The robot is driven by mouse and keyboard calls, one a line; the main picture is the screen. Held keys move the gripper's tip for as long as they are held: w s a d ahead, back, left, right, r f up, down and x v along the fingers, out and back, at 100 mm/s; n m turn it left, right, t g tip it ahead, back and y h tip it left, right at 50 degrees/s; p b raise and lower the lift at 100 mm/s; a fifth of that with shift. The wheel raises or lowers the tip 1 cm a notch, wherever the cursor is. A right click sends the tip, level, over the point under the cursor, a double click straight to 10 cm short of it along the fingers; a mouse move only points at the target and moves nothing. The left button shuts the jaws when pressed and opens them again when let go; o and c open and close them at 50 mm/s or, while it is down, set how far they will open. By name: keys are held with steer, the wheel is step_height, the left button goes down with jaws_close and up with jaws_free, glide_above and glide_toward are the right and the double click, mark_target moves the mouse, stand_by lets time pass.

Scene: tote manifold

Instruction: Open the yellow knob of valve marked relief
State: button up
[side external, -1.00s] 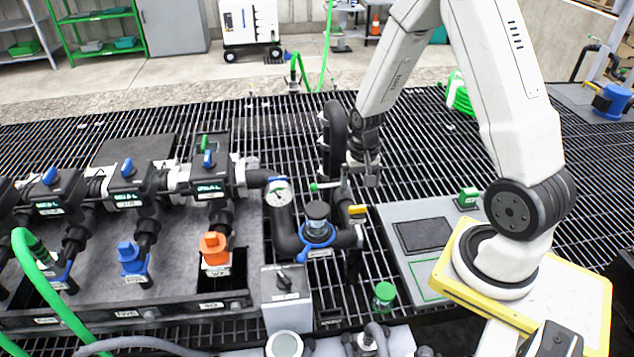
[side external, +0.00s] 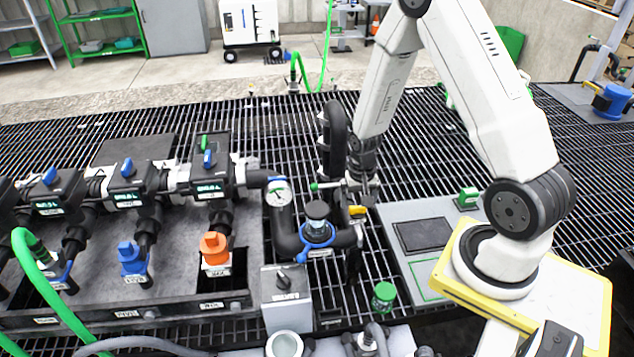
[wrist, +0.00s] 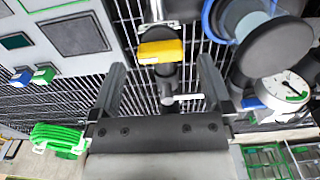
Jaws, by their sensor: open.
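The yellow knob (side external: 357,210) sits on a dark vertical pipe to the right of the blue-ringed filter housing. In the wrist view the yellow knob (wrist: 161,51) lies crosswise, ahead of and between my two fingers. My gripper (wrist: 160,75) is open and empty, its fingers apart on either side of the pipe line below the knob. In the side view my gripper (side external: 361,188) is just above and behind the knob; whether they touch cannot be told there. A white handle (wrist: 183,99) shows between the fingers, nearer the palm. The relief marking is not readable.
A pressure gauge (side external: 278,192) and blue-ringed housing (side external: 318,233) stand close left of the knob. A green-tipped lever (side external: 322,186) is near the gripper. A grey panel (side external: 436,212) lies to the right. Open grating (side external: 260,120) extends behind.

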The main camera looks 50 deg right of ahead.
mark_target(357, 210)
steer(key=shift+f, duration=1.1)
steer(key=c, duration=1.2)
steer(key=shift+c, duration=0.2)
